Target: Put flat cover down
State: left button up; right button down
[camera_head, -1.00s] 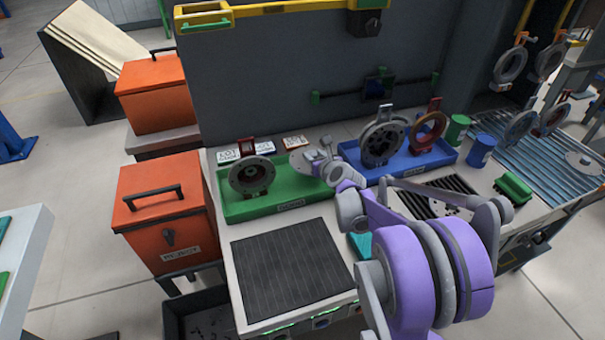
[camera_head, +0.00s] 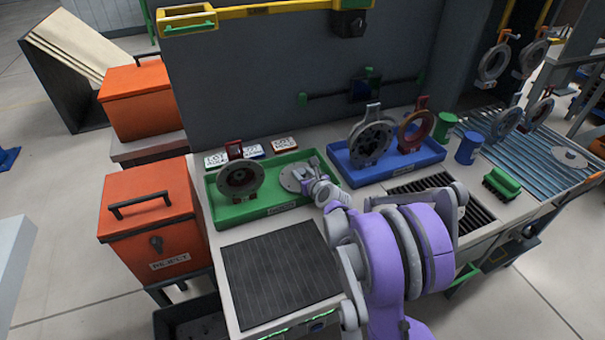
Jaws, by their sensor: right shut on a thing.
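The flat cover (camera_head: 290,179) is a grey disc at the right end of the green tray (camera_head: 262,213). It looks level, on or just above the tray floor; I cannot tell if it touches. My right gripper (camera_head: 305,184) is shut on its near right side and hides part of it. A dark round housing (camera_head: 240,181) with a red hook stands upright in the left part of the same tray. My left gripper is not in view.
The blue tray (camera_head: 395,170) to the right holds a grey ring housing (camera_head: 371,140) and a copper-coloured ring (camera_head: 416,130). Green (camera_head: 446,126) and blue (camera_head: 467,147) cups stand beyond it. A dark ribbed mat (camera_head: 280,274) lies clear in front. An orange reject bin (camera_head: 153,217) is left.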

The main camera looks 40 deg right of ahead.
jog(key=shift+f+b, duration=0.3)
jog(key=shift+f, duration=0.05)
jog(key=shift+c, duration=2.3)
grip_release()
jog(key=shift+r, duration=0.1)
jog(key=shift+r+p, duration=0.25)
jog(key=shift+p, duration=0.1)
jog(key=shift+r+p, duration=0.5)
jog(key=shift+p, duration=0.05)
jog(key=v, duration=1.2)
jog(key=shift+f, duration=0.15)
